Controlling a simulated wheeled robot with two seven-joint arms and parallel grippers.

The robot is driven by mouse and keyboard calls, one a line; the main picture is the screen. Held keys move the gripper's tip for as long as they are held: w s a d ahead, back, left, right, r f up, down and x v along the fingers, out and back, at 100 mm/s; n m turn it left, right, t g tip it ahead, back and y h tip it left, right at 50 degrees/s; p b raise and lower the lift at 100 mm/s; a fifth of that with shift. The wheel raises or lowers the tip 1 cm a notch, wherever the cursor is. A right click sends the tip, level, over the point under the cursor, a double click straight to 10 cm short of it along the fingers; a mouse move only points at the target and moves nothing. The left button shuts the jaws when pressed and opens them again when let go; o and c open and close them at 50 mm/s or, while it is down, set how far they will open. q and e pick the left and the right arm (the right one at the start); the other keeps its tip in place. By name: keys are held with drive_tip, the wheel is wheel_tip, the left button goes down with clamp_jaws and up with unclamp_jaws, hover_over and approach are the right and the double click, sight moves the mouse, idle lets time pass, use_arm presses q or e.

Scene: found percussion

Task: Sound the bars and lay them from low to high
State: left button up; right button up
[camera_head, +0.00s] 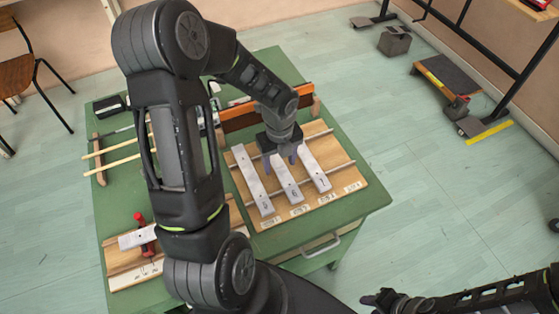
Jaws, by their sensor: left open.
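Three pale metal bars lie side by side across two rails on a wooden board (344,173): a left bar (252,182), a middle bar (289,184) and a right bar (314,171). Small labels run along the board's front edge. My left gripper (280,162) is open and points down over the upper part of the middle bar; I cannot tell whether it touches. Another pale bar (132,239) lies on a second board at the lower left, beside a red-handled tool (142,224). My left arm hides part of that board. My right gripper (388,300) is at the bottom right, its jaws unclear.
The boards sit on a green table (350,208). Two wooden sticks (112,155) rest at its left, near a black box (110,105). A long brown wooden piece (240,118) stands behind the bars. The table's right front corner is clear.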

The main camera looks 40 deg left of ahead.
use_arm(q)
wheel_tip(320, 180, up, 8)
drive_tip(key=shift+f, duration=0.1)
idle(0.6)
idle(0.5)
